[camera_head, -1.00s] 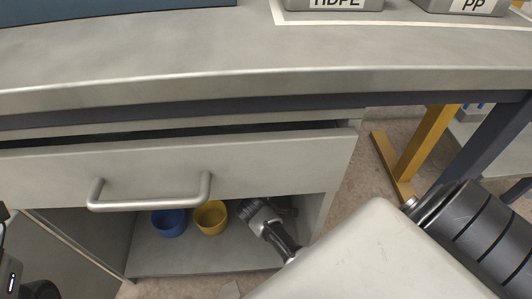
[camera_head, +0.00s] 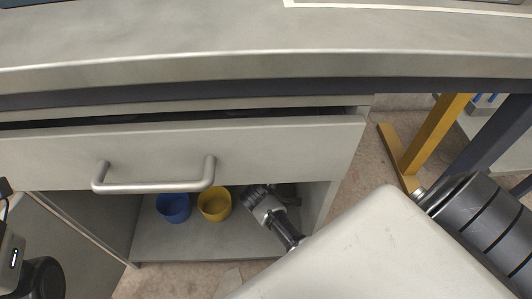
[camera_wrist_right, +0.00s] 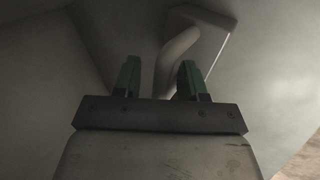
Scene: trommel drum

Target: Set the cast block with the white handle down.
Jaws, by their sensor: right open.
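My right gripper (camera_head: 256,193) reaches into the open cabinet under the drawer, at the right of the bowls. In the right wrist view its two green-padded fingers (camera_wrist_right: 158,72) stand apart. A pale, curved handle (camera_wrist_right: 178,57) shows just beyond and between them, joined to a block (camera_wrist_right: 205,28) with a light-edged face. The handle appears clear of the fingers, though the exact gap is hard to judge in the dim light. In the head view the block is mostly hidden by my gripper and the drawer. My left gripper is not in view; only part of that arm shows at the left edge.
A grey drawer (camera_head: 270,155) with a bar handle (camera_head: 155,187) overhangs the cabinet opening, slightly pulled out. A blue bowl (camera_head: 173,208) and a yellow bowl (camera_head: 214,204) stand on the cabinet floor (camera_head: 190,245). A yellow leg (camera_head: 437,132) stands to the right.

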